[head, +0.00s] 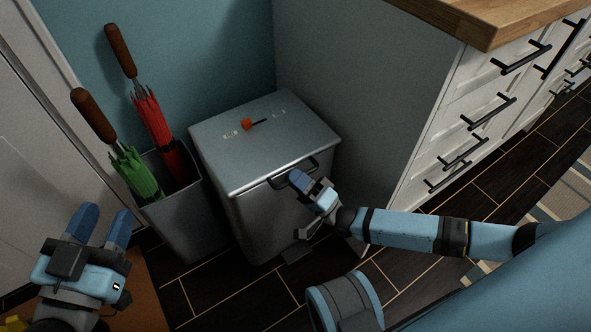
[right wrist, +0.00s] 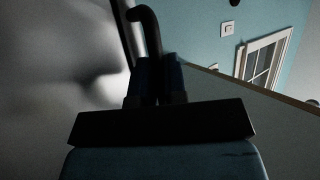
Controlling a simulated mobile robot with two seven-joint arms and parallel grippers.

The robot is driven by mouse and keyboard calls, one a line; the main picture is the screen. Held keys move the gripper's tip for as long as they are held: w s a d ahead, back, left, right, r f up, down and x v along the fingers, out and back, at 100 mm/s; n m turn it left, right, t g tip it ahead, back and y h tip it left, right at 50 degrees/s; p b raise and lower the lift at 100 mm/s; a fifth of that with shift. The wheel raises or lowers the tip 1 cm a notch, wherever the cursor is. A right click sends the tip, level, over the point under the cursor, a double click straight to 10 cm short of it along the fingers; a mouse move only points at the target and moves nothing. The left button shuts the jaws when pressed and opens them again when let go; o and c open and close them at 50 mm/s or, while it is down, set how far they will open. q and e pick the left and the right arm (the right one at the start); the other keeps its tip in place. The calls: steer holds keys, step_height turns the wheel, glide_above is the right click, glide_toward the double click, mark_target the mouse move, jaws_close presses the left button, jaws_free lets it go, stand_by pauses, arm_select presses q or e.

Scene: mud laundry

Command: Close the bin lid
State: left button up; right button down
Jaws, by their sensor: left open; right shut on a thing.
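The grey metal bin (head: 270,215) stands against the blue wall beside the cabinet. Its lid (head: 240,157) lies flat or nearly flat over the top; I cannot tell if a thin gap is left. A dark handle (head: 283,180) is at the lid's front edge. My right gripper (head: 298,178) is at the handle's right part and shut on it. In the right wrist view the handle (right wrist: 148,28) rises curved from between the closed fingers (right wrist: 157,80). My left gripper (head: 100,226) is open and empty at the lower left, away from the bin.
A grey stand (head: 187,220) left of the bin holds a red umbrella (head: 152,120) and a green umbrella (head: 132,172). A white cabinet (head: 440,130) with a wooden top is to the right. Dark floor is in front.

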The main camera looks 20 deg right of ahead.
arm_select(q)
steer(key=shift+r+h, duration=0.25)
steer(key=shift+h, duration=0.05)
arm_select(e)
steer(key=shift+f+y, duration=0.25)
steer(key=shift+y, duration=0.05)
arm_select(q)
steer(key=shift+f, duration=0.1)
arm_select(e)
steer(key=c, duration=1.2)
jaws_free()
steer(key=shift+f, duration=0.1)
arm_select(q)
steer(key=shift+f, duration=0.15)
steer(key=n+p, duration=0.1)
steer(key=s+d+n+g+p, duration=0.1)
steer(key=p, duration=0.1)
steer(key=shift+s+f+y, duration=0.2)
steer(key=shift+y, duration=0.2)
arm_select(e)
steer(key=v, duration=1.3)
steer(key=shift+s+d+f, duration=0.15)
steer(key=shift+s, duration=0.2)
arm_select(q)
steer(key=shift+w+a, duration=0.1)
steer(key=shift+f, duration=0.1)
